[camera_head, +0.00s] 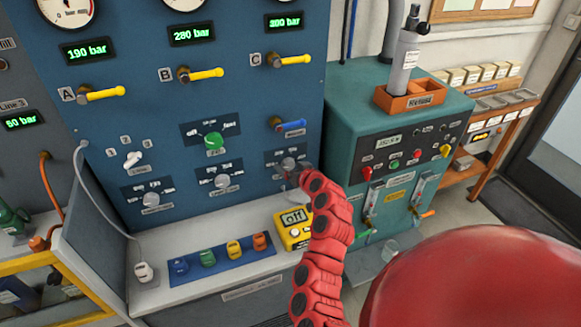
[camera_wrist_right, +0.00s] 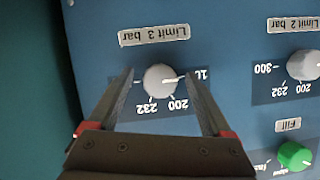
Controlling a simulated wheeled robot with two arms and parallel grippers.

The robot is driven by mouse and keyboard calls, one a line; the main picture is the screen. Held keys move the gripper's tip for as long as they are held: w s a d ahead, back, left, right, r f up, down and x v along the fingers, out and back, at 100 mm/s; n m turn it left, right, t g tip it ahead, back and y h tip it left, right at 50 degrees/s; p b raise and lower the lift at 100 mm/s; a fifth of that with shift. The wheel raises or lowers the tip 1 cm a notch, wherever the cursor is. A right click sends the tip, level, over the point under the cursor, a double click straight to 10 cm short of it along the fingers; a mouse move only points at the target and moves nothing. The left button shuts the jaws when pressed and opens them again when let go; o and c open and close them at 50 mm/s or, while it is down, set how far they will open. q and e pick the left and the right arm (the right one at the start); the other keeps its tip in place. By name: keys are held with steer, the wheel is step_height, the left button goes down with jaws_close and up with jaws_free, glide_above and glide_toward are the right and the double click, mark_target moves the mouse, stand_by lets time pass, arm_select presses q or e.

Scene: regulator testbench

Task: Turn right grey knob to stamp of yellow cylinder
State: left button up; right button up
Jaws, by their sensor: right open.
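The right grey knob (camera_head: 289,163) is on the blue panel; its plate reads "Limit 3 bar". In the right wrist view, which is upside down, the knob (camera_wrist_right: 160,80) sits between the two fingers of my right gripper (camera_wrist_right: 160,76). The fingers are open, with a gap on each side. Its dial shows 232, 200 and a number partly hidden by a finger; a white line runs right from the knob. In the head view my right gripper (camera_head: 297,174) partly covers the dial. The yellow cylinder (camera_head: 233,249) stands on a blue strip; its stamp is unreadable. My left gripper is out of view.
Blue, green and orange cylinders (camera_head: 260,242) share the blue strip (camera_head: 222,257). A yellow meter reading "off" (camera_head: 293,229) lies beside my right arm. Two other grey knobs, the middle one (camera_head: 222,181) included, and a green knob (camera_head: 213,141) are nearby. A teal cabinet (camera_head: 345,120) stands right.

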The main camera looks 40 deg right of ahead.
jaws_close()
steer(key=shift+d+f+m+b, duration=0.15)
steer(key=shift+m+b, duration=0.15)
steer(key=shift+b, duration=0.5)
steer(key=m+y+b, duration=0.1)
steer(key=m+b, duration=0.1)
steer(key=b, duration=0.1)
steer(key=m+t+y+b, duration=0.1)
steer(key=b, duration=0.3)
steer(key=shift+f+m+y, duration=0.15)
steer(key=shift+m+y, duration=0.25)
steer(key=shift+m+t+y+b, duration=0.5)
steer(key=shift+m+t+b, duration=0.2)
steer(key=shift+m+b, duration=0.55)
steer(key=shift+r+m+y+b, duration=0.25)
steer(key=shift+m+b, duration=0.3)
steer(key=shift+m, duration=0.3)
steer(key=shift+t, duration=0.3)
jaws_free()
